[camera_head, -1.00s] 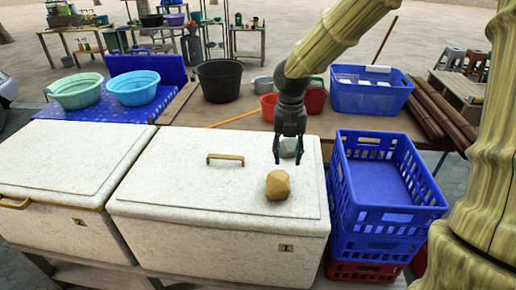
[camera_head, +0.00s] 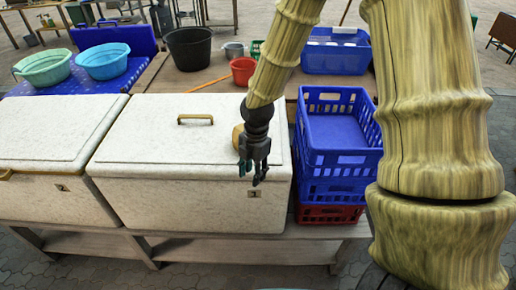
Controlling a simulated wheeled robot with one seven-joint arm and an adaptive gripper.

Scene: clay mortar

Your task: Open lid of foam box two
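Two white speckled foam boxes stand side by side with their lids shut. The left foam box (camera_head: 62,188) has a small tag that seems to read 2; the right foam box (camera_head: 150,200) has one that seems to read 1. A brass handle (camera_head: 195,119) sits on top of the right lid (camera_head: 150,140). Another brass handle (camera_head: 6,174) shows at the left box's front, cut by the picture edge. My gripper (camera_head: 254,172) points down at the right box's front right edge, fingers apart, nothing visible between them. A tan faceted stone (camera_head: 237,136) on the right lid is partly hidden behind it.
Stacked blue crates (camera_head: 335,140) stand close right of the right box, on a red crate (camera_head: 328,213). Behind are a black tub (camera_head: 190,48), a red bucket (camera_head: 243,71) and a blue basin (camera_head: 335,52). Green (camera_head: 42,67) and light blue basins (camera_head: 106,61) stand behind the left box.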

